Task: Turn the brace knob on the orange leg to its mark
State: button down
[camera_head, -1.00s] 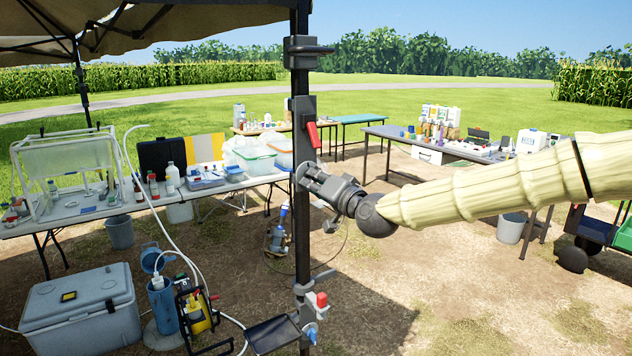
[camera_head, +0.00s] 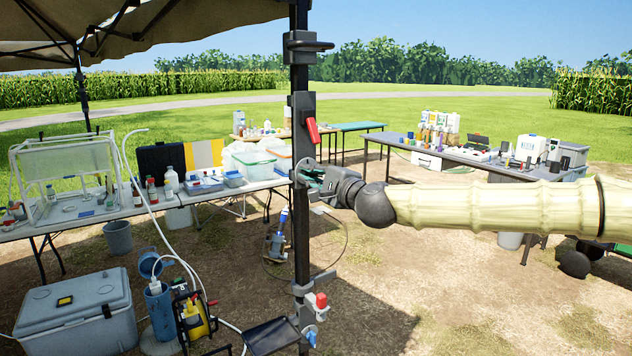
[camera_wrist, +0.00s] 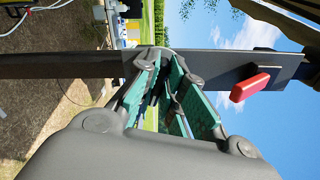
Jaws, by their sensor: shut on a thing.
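The canopy leg (camera_head: 302,235) is a dark upright post near the middle of the head view and crosses the wrist view (camera_wrist: 45,65) sideways. It looks black; I see no orange on it. My gripper (camera_head: 308,174) reaches it from the right, just below the red lever (camera_head: 313,130). In the wrist view my gripper (camera_wrist: 163,62) has its green-lined fingers closed in on something at the leg's face, which I take to be the brace knob. The fingers hide the knob and its mark. The red lever (camera_wrist: 250,87) stands beside the fingers, apart from them.
Lower on the leg sits a bracket with a red knob (camera_head: 321,299) and a blue one (camera_head: 312,337). A dark tray (camera_head: 271,336) juts left there. A cooler (camera_head: 78,305) and a reel (camera_head: 195,317) stand at the lower left. Open ground lies right of the leg.

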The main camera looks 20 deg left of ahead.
jog(key=m+b, duration=0.1)
jog(key=m, duration=0.3)
jog(key=shift+w+d+f, duration=0.1)
jog(key=shift+w, duration=0.05)
jog(key=m+b, duration=0.2)
jog(key=m, duration=0.1)
jog(key=shift+m, duration=0.3)
jog(key=m+b, duration=0.1)
jog(key=m, duration=0.1)
jog(key=m+b, duration=0.1)
jog(key=m, duration=0.1)
jog(key=m+b, duration=0.1)
jog(key=m, duration=0.2)
jog(key=shift+w+d+r, duration=0.15)
jog(key=shift+w+r, duration=0.05)
jog(key=shift+r, duration=0.15)
jog(key=c, duration=1.4)
grip_release()
jog(key=shift+c, duration=0.2)
jog(key=v, duration=1.2)
